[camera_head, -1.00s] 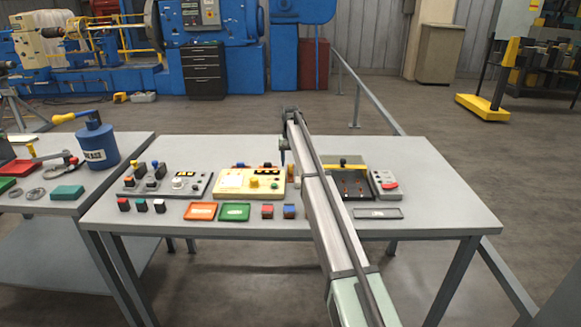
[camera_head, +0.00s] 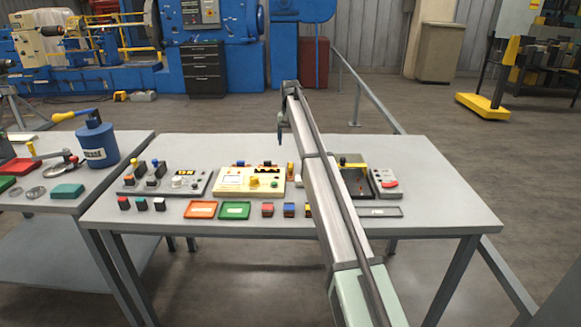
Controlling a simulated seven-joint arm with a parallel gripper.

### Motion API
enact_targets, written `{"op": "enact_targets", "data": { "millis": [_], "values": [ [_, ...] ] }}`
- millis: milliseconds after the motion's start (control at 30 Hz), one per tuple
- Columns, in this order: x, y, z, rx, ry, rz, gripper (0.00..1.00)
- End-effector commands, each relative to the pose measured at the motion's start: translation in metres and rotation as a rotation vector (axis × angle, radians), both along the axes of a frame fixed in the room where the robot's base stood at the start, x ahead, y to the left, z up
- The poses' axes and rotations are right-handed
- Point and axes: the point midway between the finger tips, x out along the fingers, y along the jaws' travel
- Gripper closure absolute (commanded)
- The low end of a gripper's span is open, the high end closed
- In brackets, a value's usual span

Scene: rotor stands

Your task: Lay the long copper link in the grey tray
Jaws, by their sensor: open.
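The grey tray (camera_head: 391,212) is a shallow rectangle on the front right of the table, just right of my arm. My gripper (camera_head: 281,141) is above the back of the table, over the rear of the cream panel (camera_head: 228,182), and points down. It is small and seen from behind; its jaws are open and I see nothing held in them. I cannot pick out the long copper link for sure. Small orange and dark parts (camera_head: 266,168) show along the back of the cream panel, too small to identify. My arm hides part of the table's middle.
A grey panel with knobs (camera_head: 165,182) stands left of the cream one. A dark unit with a yellow bar (camera_head: 353,178) and a box with a red button (camera_head: 388,184) stand right. Orange (camera_head: 201,210) and green (camera_head: 235,211) trays and small blocks line the front. The table's right end is clear.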

Motion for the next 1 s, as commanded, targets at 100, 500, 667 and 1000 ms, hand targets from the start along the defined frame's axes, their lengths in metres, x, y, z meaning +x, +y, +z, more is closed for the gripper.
{"op": "enact_targets", "data": {
  "millis": [100, 500, 667, 1000],
  "values": [
    [0.000, 0.000, 0.000, 0.000, 0.000, 0.000, 0.23],
    [0.007, -0.069, 0.004, 0.013, -0.003, -0.065, 0.23],
    [0.005, -0.081, 0.008, 0.089, 0.004, -0.159, 0.23],
    [0.003, -0.070, 0.011, 0.168, 0.041, -0.496, 0.23]
  ]
}}
